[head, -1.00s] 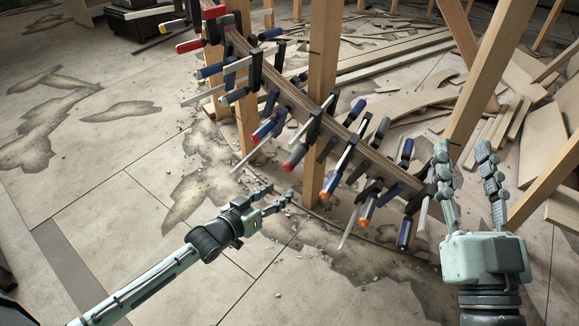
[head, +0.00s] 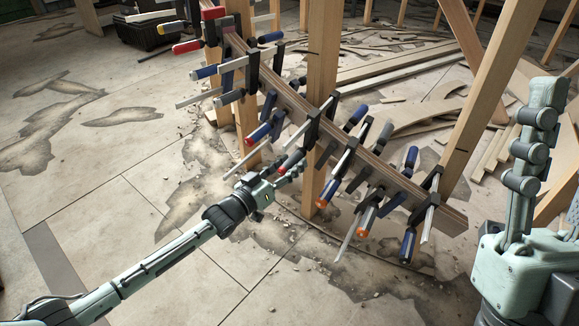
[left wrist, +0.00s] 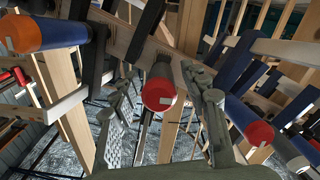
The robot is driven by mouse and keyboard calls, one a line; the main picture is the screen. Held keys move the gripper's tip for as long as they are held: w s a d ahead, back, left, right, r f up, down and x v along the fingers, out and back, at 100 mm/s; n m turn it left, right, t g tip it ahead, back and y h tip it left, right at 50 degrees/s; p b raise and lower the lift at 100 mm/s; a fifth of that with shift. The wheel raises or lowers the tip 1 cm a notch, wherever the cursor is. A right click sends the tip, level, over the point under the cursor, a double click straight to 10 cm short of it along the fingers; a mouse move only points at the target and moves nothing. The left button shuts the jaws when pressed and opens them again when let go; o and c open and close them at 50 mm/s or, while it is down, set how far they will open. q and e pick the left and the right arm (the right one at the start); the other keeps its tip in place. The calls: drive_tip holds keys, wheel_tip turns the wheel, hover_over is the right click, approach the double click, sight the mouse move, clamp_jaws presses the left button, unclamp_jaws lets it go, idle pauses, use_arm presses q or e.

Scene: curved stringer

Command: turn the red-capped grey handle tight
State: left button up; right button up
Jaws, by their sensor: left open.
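The red-capped grey handle (head: 290,163) sits on a bar clamp on the curved wooden stringer (head: 345,135), about mid-way along it. My left gripper (head: 291,174) reaches up to it from the lower left and partly hides it. In the left wrist view, the red cap (left wrist: 158,94) faces the camera between the two open fingers (left wrist: 160,82), with a gap on each side; the grey handle behind it is mostly hidden. My right gripper (head: 553,100) is at the right edge, partly cut off, away from the clamps, with its fingers apart and empty.
Several clamps with blue handles crowd both sides, including a red-capped blue handle (left wrist: 259,133) close right of my fingers and an orange-capped one (left wrist: 22,34) at upper left. Wooden posts (head: 322,70) stand behind. The floor at lower left is clear.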

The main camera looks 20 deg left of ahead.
use_arm(q)
clamp_jaws()
idle(0.3)
